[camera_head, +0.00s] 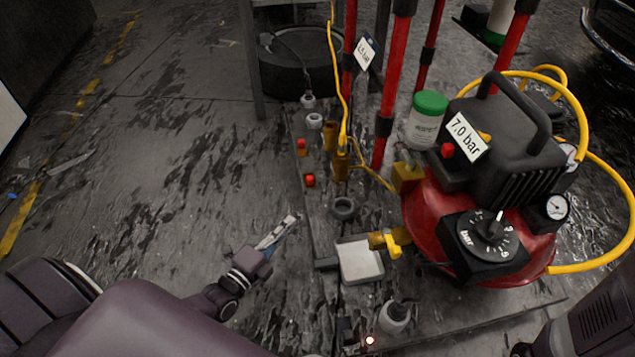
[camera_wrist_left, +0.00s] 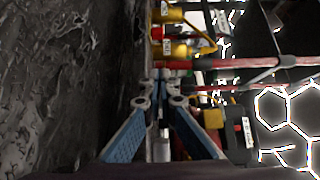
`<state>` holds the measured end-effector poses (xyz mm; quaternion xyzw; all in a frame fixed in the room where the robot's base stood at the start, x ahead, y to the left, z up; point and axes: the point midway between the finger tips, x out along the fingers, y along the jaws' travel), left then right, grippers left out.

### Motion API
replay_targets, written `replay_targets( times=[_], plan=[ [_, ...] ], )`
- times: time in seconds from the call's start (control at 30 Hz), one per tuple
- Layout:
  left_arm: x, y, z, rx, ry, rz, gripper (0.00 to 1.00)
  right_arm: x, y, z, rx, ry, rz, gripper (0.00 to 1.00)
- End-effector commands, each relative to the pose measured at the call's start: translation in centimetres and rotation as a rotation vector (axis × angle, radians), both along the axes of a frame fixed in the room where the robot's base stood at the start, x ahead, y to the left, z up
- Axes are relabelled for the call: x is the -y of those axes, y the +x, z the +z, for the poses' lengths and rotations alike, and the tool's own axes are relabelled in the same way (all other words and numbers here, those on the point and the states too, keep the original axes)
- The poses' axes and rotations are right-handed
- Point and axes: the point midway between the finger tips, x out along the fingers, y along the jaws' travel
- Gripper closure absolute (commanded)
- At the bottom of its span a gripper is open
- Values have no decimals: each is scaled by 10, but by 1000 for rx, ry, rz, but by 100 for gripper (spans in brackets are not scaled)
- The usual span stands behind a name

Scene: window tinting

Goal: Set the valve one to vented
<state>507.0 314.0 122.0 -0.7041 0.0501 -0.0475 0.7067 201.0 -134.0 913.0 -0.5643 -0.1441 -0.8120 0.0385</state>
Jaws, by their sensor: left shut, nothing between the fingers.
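My left gripper (camera_head: 292,220) is in the lower middle of the head view, left of the board. Its fingers are shut and empty, and touch nothing that I can see. In the left wrist view its fingertips (camera_wrist_left: 160,82) point at a cluster of brass fittings. There, an upper brass fitting (camera_wrist_left: 172,15) and a lower brass fitting (camera_wrist_left: 175,48) carry small white labels, too small to read. In the head view, brass fittings (camera_head: 341,166) with orange-red caps (camera_head: 309,180) stand on the board. I cannot tell which is valve one or how it is set.
A red compressor (camera_head: 425,215) with a dial (camera_head: 487,236) stands at the right. A green-lidded jar (camera_head: 426,118) and red posts (camera_head: 390,90) stand behind. The floor at the left is mostly free.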

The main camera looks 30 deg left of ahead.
Motion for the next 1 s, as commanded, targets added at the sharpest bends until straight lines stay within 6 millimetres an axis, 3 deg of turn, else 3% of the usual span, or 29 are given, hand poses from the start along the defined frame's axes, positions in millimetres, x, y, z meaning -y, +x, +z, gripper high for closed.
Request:
replay_targets(
  times=[0.27,0.43,0.9,1.0],
  plan=[
    [1,1,0,2,-2,-1,100,0,-2,-1,3,0,1,60],
    [3,13,-2,4,-5,-1,100,0,-2,-11,3,0,1,60],
    [15,101,-4,8,-5,-2,100,0,-2,-71,3,0,2,60],
    [7,111,-4,6,-1,-2,100,0,-2,-82,3,0,2,60]
  ],
)
